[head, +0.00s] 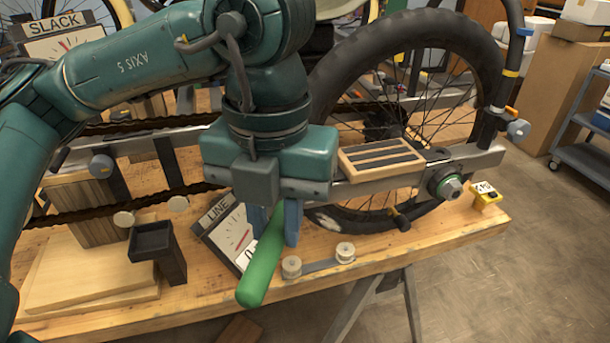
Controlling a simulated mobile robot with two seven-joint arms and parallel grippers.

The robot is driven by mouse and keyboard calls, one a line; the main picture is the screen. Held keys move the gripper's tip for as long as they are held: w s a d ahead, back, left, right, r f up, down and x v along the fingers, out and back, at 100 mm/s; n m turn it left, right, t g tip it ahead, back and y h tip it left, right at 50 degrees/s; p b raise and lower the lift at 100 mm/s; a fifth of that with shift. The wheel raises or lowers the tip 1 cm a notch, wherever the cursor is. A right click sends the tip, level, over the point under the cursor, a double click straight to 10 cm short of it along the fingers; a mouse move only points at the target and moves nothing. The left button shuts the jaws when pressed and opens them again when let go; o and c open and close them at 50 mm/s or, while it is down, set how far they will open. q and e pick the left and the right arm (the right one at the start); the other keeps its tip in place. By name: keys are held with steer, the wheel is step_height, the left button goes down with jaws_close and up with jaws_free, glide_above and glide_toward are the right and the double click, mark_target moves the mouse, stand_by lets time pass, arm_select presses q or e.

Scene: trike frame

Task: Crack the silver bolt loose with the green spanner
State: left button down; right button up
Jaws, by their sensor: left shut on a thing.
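The green spanner (262,265) shows as a thick round green handle, slanting down toward me over the front of the wooden bench. My left gripper (274,225) points down and is shut on the green handle near its upper end. The rest of the spanner is hidden behind the fingers and the gripper body. The silver bolt (453,188) is a hex head with a green ring around its base, at the wheel's axle on the end of the grey frame bar (380,186). The gripper and spanner are to the left of the bolt, well apart from it. My right gripper is out of view.
Two cream spools (345,252) with a flat grey strip stand right of the handle. The LINE gauge (228,232) stands behind it. A dark post (170,255) is at left. A yellow tag (485,193) sits right of the bolt. The large tyre (340,85) rises behind.

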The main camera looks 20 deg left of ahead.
arm_select(q)
steer(key=shift+d+n, duration=0.3)
steer(key=shift+a, duration=0.15)
steer(key=shift+a+m, duration=1.3)
steer(key=c, duration=1.8)
jaws_free()
jaws_close()
steer(key=shift+r, duration=0.2)
